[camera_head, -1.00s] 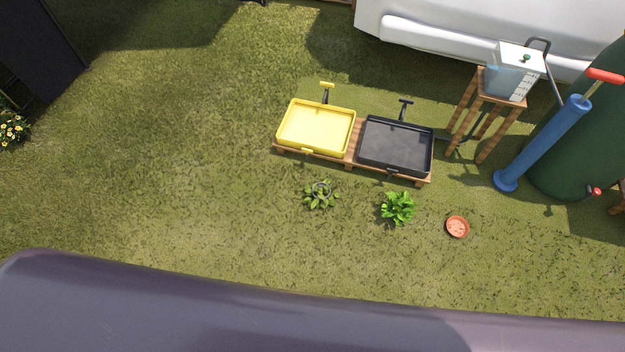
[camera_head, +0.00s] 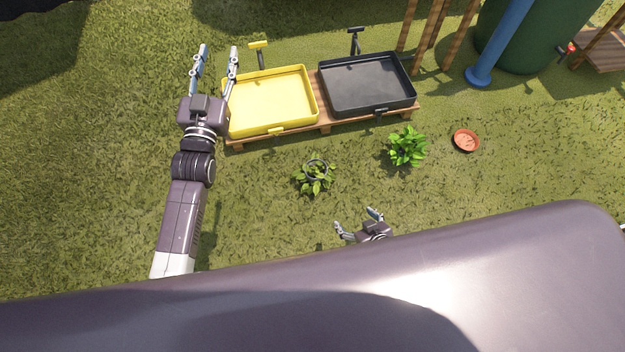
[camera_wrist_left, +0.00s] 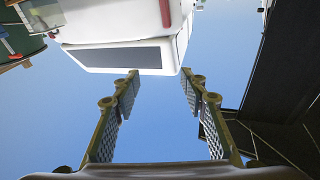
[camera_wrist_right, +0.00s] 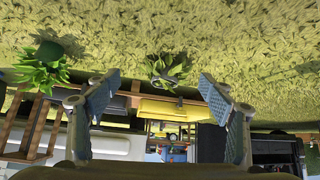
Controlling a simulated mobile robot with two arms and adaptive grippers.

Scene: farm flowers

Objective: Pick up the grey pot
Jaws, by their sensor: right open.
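The grey pot (camera_head: 318,163) stands on the grass with leafy green stems around its grey rim. It also shows in the right wrist view, where the plant (camera_wrist_right: 166,68) sits beyond the fingertips, roughly between them. My right gripper (camera_head: 356,217) is open and empty, below and slightly right of the pot in the head view, apart from it. My left gripper (camera_head: 219,52) is open and empty, raised at the left side of the yellow tray. In the left wrist view its spread fingers (camera_wrist_left: 161,76) point at sky and a white vehicle.
A bright green plant (camera_head: 407,146) stands right of the pot, and a terracotta saucer (camera_head: 466,140) lies farther right. A yellow tray (camera_head: 272,130) and a black tray (camera_head: 367,84) rest on a wooden pallet (camera_head: 325,127) behind. Grass around the pot is open.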

